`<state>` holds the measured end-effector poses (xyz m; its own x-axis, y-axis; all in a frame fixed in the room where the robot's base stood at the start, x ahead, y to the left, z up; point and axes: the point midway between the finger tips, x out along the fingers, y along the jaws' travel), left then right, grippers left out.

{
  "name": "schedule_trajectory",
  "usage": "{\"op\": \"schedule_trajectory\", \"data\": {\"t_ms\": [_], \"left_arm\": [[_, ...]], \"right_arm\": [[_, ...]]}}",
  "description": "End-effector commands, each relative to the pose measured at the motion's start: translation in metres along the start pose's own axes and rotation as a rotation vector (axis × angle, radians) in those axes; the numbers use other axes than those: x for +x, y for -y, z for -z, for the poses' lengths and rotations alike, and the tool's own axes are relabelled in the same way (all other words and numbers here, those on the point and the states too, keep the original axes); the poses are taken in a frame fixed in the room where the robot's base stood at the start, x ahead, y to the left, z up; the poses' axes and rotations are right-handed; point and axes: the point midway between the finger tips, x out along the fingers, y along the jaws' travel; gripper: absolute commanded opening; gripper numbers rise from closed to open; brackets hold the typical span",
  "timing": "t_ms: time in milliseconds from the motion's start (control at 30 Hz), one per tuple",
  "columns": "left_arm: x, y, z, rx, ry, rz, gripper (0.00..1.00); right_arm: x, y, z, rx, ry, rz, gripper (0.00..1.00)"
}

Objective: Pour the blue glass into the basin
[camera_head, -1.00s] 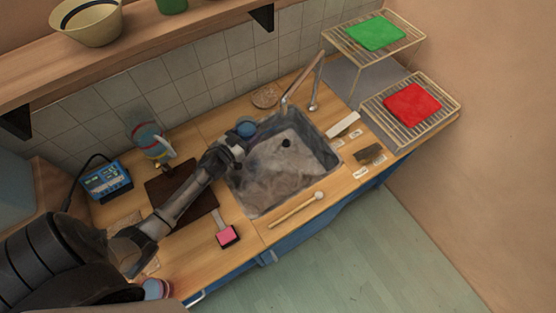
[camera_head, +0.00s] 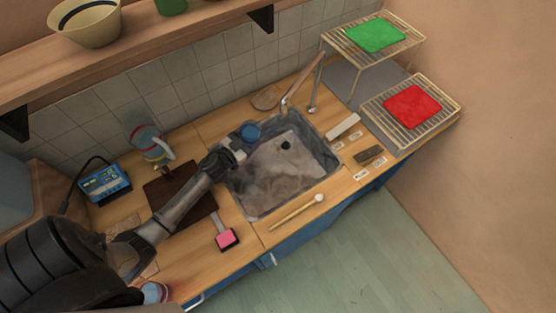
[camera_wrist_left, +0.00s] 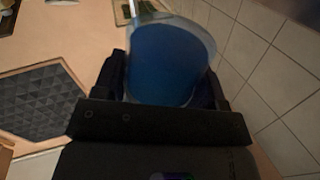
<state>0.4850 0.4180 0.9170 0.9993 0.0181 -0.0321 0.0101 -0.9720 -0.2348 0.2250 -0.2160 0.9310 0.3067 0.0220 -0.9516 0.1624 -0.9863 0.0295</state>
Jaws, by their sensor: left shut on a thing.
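The blue glass (camera_head: 250,132) is held over the back left part of the basin (camera_head: 272,198), near its rim. My left gripper (camera_head: 238,147) is shut on the glass. In the left wrist view the glass (camera_wrist_left: 168,62) fills the space between the two dark fingers (camera_wrist_left: 168,85) and blue shows through its clear wall. It looks tilted, but I cannot tell how far. I cannot see any stream falling from it. The basin is grey and stained, with a dark drain. My right gripper is not in view.
The tap (camera_head: 302,85) rises behind the basin. A wooden mallet (camera_head: 297,211) lies at its front edge. A dark board (camera_head: 180,193) and a pink-headed tool (camera_head: 227,238) lie left of it. Wire racks with a red cloth (camera_head: 412,106) and a green cloth (camera_head: 376,35) stand right.

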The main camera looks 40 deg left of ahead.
Motion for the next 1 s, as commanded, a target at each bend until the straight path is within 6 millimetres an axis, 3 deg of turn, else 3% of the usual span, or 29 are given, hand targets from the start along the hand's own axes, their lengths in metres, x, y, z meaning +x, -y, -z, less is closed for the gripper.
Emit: {"op": "schedule_trajectory", "data": {"t_ms": [500, 1000], "left_arm": [[0.003, -0.018, -0.008, 0.258, 0.031, 0.000, 0.30], [0.003, -0.023, 0.001, 0.358, 0.044, -0.001, 0.30]], "right_arm": [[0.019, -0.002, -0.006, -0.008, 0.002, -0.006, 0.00], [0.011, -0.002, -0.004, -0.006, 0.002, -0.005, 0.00]]}}
